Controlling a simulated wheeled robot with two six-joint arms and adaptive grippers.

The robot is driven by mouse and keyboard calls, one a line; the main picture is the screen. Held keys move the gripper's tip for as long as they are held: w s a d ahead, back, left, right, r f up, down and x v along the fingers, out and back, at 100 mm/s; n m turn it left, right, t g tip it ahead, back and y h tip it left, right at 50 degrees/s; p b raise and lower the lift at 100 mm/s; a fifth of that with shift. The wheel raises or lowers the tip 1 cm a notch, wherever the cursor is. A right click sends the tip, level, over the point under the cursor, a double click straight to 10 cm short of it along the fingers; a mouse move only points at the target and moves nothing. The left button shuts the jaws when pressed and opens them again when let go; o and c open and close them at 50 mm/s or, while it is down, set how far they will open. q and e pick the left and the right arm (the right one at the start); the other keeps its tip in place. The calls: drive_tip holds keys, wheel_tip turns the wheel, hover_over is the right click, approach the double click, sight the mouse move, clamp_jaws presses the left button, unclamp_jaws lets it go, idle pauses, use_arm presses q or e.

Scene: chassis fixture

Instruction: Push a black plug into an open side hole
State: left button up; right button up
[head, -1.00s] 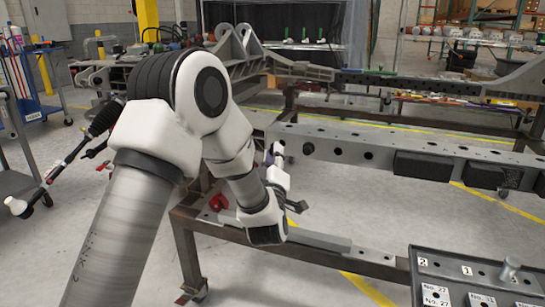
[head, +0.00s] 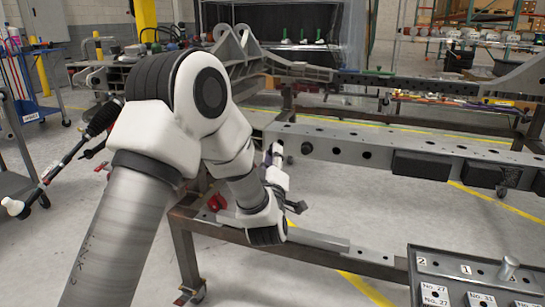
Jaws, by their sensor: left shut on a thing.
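The grey chassis rail (head: 325,138) runs across the right half, with a row of round holes in its side. One open side hole (head: 340,153) shows dark, with another open hole (head: 367,155) to its right. A black round plug (head: 306,148) shows at the rail's side, left of these holes. My left gripper (head: 273,154) is at the rail's left end, beyond my white wrist, and close to its side face. It is shut on a black plug, which is mostly hidden by the gripper and wrist. My right gripper is out of view.
Black blocks (head: 421,165) are fixed along the rail's side. A brown steel stand (head: 225,232) runs below the rail, with a red clamp (head: 217,202) on it. A grey tray with numbered labels (head: 434,294) stands at the lower right. Open floor lies between.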

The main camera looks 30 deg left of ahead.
use_arm(q)
drive_tip(key=shift+w, duration=0.25)
drive_tip(key=shift+w+a, duration=0.25)
drive_tip(key=shift+w, duration=0.45)
drive_tip(key=shift+w+a, duration=0.15)
drive_tip(key=shift+w, duration=0.5)
drive_tip(key=o, duration=0.8)
drive_tip(key=shift+o, duration=0.2)
drive_tip(key=shift+s, duration=0.1)
drive_tip(key=s+d+b, duration=0.1)
drive_tip(key=s+d, duration=0.1)
drive_tip(key=s, duration=0.6)
drive_tip(key=shift+s, duration=0.3)
